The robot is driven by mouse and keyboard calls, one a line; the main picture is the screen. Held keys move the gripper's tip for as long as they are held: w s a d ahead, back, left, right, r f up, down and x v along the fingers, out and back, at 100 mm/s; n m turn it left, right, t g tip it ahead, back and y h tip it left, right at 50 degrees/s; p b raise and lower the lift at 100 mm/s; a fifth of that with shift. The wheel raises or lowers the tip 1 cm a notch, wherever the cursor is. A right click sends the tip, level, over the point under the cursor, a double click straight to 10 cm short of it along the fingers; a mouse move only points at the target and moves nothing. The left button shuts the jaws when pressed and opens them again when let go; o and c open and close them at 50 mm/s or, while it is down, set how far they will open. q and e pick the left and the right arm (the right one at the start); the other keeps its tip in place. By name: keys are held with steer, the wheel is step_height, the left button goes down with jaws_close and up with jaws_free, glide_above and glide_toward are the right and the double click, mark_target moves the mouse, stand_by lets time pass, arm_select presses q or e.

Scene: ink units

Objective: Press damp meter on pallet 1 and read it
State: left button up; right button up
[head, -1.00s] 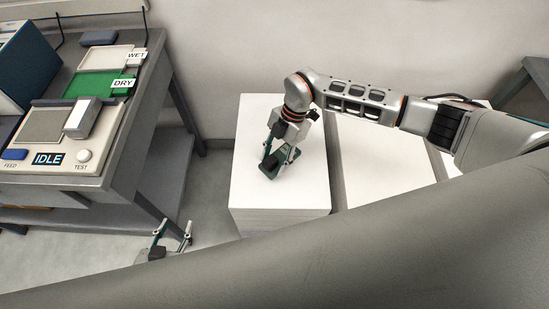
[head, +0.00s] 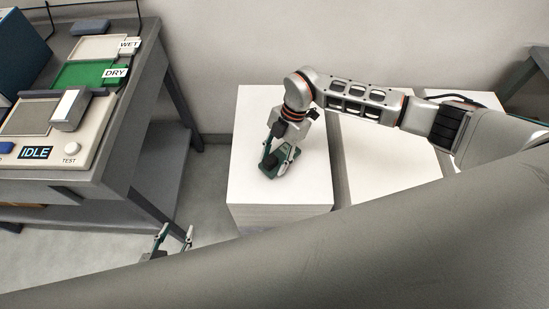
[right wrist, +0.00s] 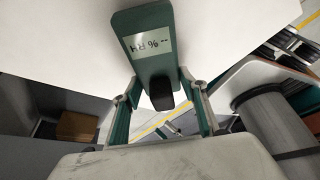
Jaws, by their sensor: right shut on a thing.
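The damp meter (right wrist: 152,25) is a dark green block with a pale display that reads "-- % RH", upside down in the right wrist view. In the head view the meter (head: 287,160) is at the top of the left white paper stack (head: 250,190). I cannot tell whether it presses on the sheet. My right gripper (head: 272,155) is shut on the meter; in the right wrist view its fingers stand on both sides of the meter's black end. My left gripper (head: 174,238) is low at the bottom left, fingers apart, empty, away from the stacks.
A second white stack (head: 385,165) stands right of the first, with a narrow gap. At left, a grey bench (head: 110,170) carries a tester with an "IDLE" display (head: 36,153), a TEST button (head: 71,148), a green DRY tray (head: 85,74) and a pale WET tray (head: 100,46).

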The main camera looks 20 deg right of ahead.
steer(key=shift+f, duration=0.45)
stand_by(0.6)
steer(key=shift+f, duration=0.15)
stand_by(2.0)
steer(key=shift+r+p, duration=1.65)
steer(key=shift+r, duration=0.2)
steer(key=shift+r+p, duration=1.8)
steer(key=shift+p, duration=0.05)
